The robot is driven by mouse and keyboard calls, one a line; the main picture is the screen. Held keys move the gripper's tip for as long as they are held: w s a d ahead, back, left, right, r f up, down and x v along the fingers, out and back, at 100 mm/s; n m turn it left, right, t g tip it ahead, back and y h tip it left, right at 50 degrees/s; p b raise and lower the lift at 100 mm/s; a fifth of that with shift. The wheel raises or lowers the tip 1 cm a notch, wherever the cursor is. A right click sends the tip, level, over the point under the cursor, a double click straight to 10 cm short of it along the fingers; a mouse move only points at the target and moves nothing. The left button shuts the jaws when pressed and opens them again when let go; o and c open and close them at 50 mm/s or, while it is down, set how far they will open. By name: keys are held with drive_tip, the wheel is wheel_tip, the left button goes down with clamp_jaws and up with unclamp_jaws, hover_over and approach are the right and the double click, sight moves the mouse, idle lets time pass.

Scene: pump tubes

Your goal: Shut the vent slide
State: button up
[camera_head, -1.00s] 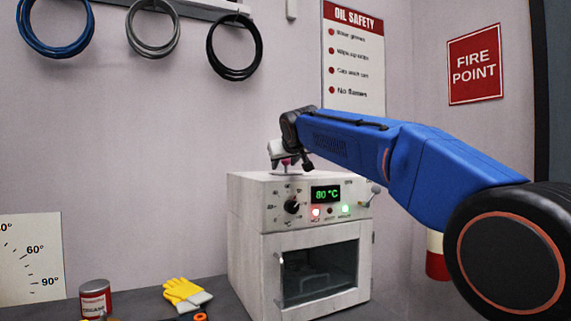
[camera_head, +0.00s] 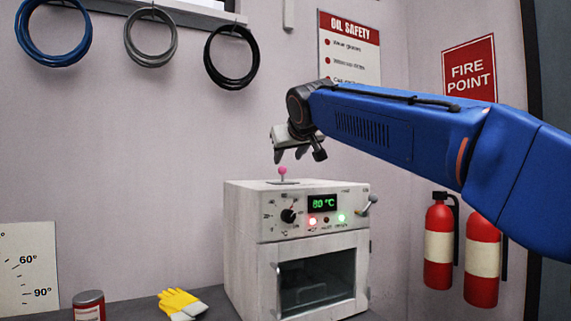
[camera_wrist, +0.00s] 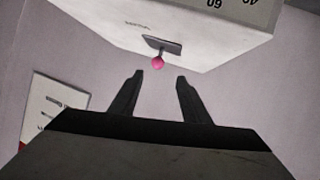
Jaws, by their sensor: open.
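The vent slide's pink knob (camera_head: 283,171) stands on a short stem on top of a white oven (camera_head: 250,215). In the wrist view the knob (camera_wrist: 158,63) shows in front of a small dark plate (camera_wrist: 162,45) on the oven top. I cannot tell where along its travel the slide sits. My gripper (camera_head: 291,156) is open and empty, just above the knob and apart from it. In the wrist view my gripper's two fingers (camera_wrist: 160,76) are spread, with the knob just beyond their tips and roughly midway between them.
The oven front has a dial (camera_head: 289,215), a green 80 °C display (camera_head: 323,204) and a lever (camera_head: 369,204) at its right. The space above the oven is otherwise clear.

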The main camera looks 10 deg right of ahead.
drive_tip(key=shift+v, duration=2.1)
drive_tip(key=shift+d, duration=0.1)
drive_tip(key=s+d+f+g, duration=0.2)
drive_tip(key=s+d+f, duration=0.25)
drive_tip(key=f, duration=0.35)
drive_tip(key=s+d+f+m+g, duration=0.1)
drive_tip(key=s+d+f, duration=0.2)
drive_tip(key=s+f, duration=0.45)
drive_tip(key=s+d+f+g, duration=0.2)
drive_tip(key=s+d+f, duration=0.15)
drive_tip(key=f, duration=0.65)
drive_tip(key=s+d+f+m+g, duration=0.1)
drive_tip(key=s+f+g, duration=0.1)
drive_tip(key=s+f, duration=0.9)
drive_tip(key=s+d+f+g, duration=0.1)
drive_tip(key=s+d+f, duration=0.1)
drive_tip(key=s+f, duration=0.9)
wheel_tip(320, 180, down, 6)
drive_tip(key=shift+d+f+m+g, duration=0.1)
drive_tip(key=shift+d+m+g, duration=0.25)
drive_tip(key=shift+m+g, duration=0.05)
